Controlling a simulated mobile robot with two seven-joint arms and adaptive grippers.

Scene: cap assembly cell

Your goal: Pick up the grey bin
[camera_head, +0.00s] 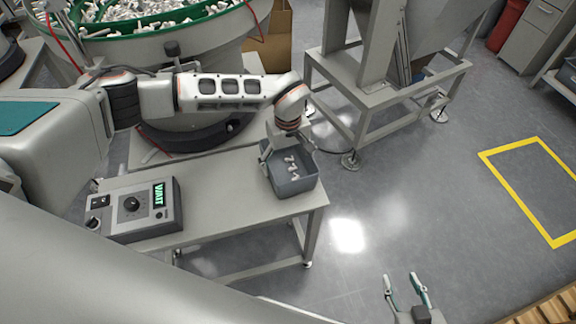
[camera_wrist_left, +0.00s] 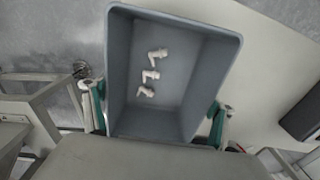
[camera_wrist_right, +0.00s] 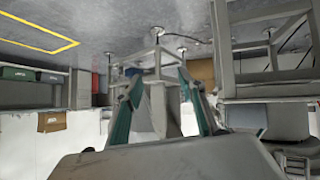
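The grey bin (camera_head: 291,184) is an open box at the right end of the grey table (camera_head: 225,205). Several small pale parts lie in it. My left gripper (camera_head: 287,146) is over the bin, with its fingers on the outside of two opposite walls. In the left wrist view the bin (camera_wrist_left: 150,122) fills the room between the fingers, which stand wide apart close against its walls. I cannot tell whether the pads press on it. The bin's underside is hidden. My right gripper (camera_head: 406,290) is open and empty, away from the table, over the floor.
A control box (camera_head: 133,210) with a green display stands at the table's left end. A large round feeder (camera_head: 165,50) full of white parts stands behind. A metal hopper stand (camera_head: 385,95) is behind right. Floor inside the yellow outline (camera_head: 540,185) is clear.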

